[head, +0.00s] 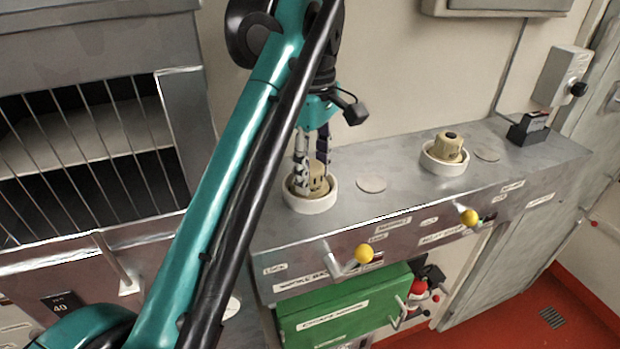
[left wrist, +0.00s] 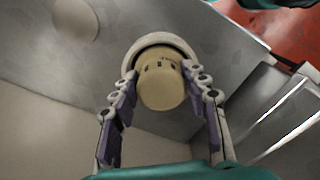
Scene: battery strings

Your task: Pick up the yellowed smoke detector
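A yellowed, cream-coloured smoke detector (head: 321,186) sits in a white ring-shaped base (head: 312,205) on the grey metal ledge, partly hidden by my gripper in the head view. In the left wrist view the detector (left wrist: 162,84) lies between the fingers, with the white ring (left wrist: 158,42) behind it. My left gripper (head: 310,168) comes down from above with its fingers spread on either side of the detector. The right-hand finger in the left wrist view looks very close to it; contact cannot be told. My right gripper is not in view.
A similar yellowish detector (head: 447,148) sits in another white ring further right. Flat pale discs (head: 371,184) lie on the ledge (head: 400,205). A small black device (head: 528,128) stands at its right end. Yellow-knobbed levers (head: 364,254) stick out in front, above a green box (head: 345,308).

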